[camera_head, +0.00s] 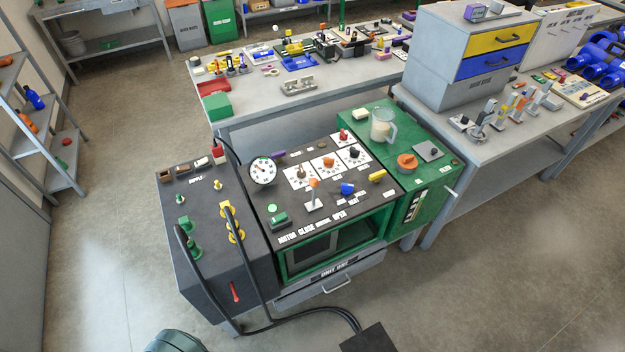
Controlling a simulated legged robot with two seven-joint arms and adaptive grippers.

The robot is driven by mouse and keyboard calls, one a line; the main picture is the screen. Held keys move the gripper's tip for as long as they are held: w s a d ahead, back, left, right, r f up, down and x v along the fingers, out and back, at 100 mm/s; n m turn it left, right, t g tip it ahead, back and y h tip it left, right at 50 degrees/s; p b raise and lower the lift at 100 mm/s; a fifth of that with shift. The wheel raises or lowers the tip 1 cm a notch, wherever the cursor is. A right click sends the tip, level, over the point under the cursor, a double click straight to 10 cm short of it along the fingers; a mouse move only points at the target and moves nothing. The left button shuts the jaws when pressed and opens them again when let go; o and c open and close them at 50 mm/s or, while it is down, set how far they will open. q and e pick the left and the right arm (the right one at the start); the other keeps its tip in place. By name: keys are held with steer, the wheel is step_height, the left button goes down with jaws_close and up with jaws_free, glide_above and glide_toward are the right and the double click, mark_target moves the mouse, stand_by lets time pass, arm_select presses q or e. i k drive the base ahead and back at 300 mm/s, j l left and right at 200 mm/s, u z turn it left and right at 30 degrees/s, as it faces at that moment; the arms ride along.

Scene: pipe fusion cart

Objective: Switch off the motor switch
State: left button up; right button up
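The cart's dark control panel (290,170) stands in the middle of the view. The word MOTOR is printed at its front left edge. Just above that word sits a small green switch (278,220) on a dark base, which looks like the motor switch. Its on or off position is too small to tell. A round light green button or lamp (271,208) is just behind it. To the right, an orange-knobbed lever (314,194) stands upright above the CLOSE and OPEN lettering. Neither gripper is in view, and nothing touches the switch.
A round gauge (263,170) stands behind the switch. Left is a dark supply cabinet (205,225) with black hoses and yellow and green fittings. Right is a green unit (400,150) with a clear jug. Cables run along the floor to a black box (368,338). Floor in front is otherwise mostly clear.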

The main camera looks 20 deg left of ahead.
mark_target(279, 217)
steer(key=u, duration=0.75)
steer(key=i+l, duration=0.05)
